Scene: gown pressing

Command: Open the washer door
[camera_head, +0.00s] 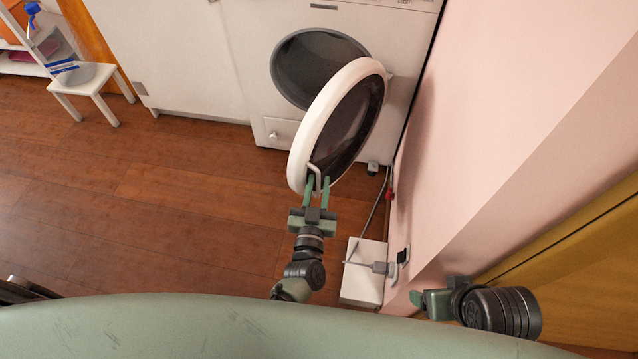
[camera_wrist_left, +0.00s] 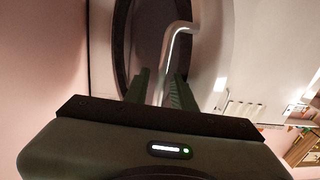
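The white washer (camera_head: 330,20) stands at the top of the head view. Its round door (camera_head: 307,130), with a white rim and dark glass, is swung well out from the dark drum opening (camera_head: 300,70). A thin handle (camera_head: 316,172) is at the door's near edge; it also shows in the left wrist view (camera_wrist_left: 168,45). My left gripper (camera_head: 317,182) is at this handle with its fingers apart, one on each side of the bar. The wrist view shows a gap between the fingers. My right gripper (camera_head: 416,299) is low at the right, partly hidden, away from the door.
A pink wall (camera_head: 500,110) runs close along the right of the washer. A white box (camera_head: 363,275) sits on the floor beside it. A small white stool (camera_head: 90,82) stands at the far left. The wooden floor (camera_head: 150,200) left of the door is clear.

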